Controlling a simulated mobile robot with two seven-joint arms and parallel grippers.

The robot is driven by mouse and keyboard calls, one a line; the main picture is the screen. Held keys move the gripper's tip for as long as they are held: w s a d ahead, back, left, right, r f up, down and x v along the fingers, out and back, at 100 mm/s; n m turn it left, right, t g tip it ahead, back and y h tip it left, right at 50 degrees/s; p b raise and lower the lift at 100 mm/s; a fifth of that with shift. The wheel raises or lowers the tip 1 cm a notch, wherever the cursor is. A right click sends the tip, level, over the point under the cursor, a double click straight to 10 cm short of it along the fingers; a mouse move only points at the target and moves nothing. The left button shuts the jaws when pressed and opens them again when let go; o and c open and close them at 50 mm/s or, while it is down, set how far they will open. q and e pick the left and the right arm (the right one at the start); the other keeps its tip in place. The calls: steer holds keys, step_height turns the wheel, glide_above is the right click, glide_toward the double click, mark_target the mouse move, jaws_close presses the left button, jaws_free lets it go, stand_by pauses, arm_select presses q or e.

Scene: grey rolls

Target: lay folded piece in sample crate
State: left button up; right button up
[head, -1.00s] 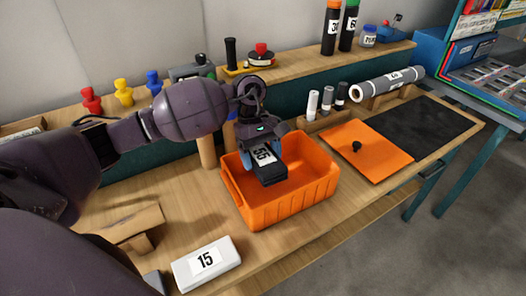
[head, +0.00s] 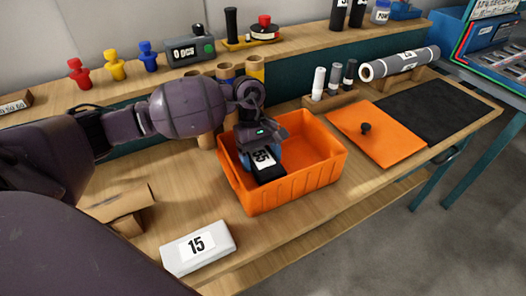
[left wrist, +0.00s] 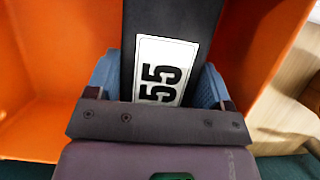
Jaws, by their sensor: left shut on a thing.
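The folded piece (head: 266,167) is dark with a white label reading 55. It also fills the middle of the left wrist view (left wrist: 165,70). My left gripper (head: 259,155) is shut on it, with a blue finger on each side. The orange sample crate (head: 300,185) stands on the bench, open at the top. The gripper and the piece are inside the crate's outline, toward its left side. Orange walls (left wrist: 50,60) show on both sides of the piece in the left wrist view. I cannot tell whether the piece touches the crate floor. My right gripper is not in view.
A white block labelled 15 (head: 198,248) lies at the front of the bench. An orange sheet with a black knob (head: 376,135) and a black mat (head: 430,112) lie to the right.

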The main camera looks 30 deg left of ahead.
arm_select(q)
steer(key=shift+f+b, duration=0.85)
steer(key=shift+f, duration=1.15)
steer(key=o, duration=1)
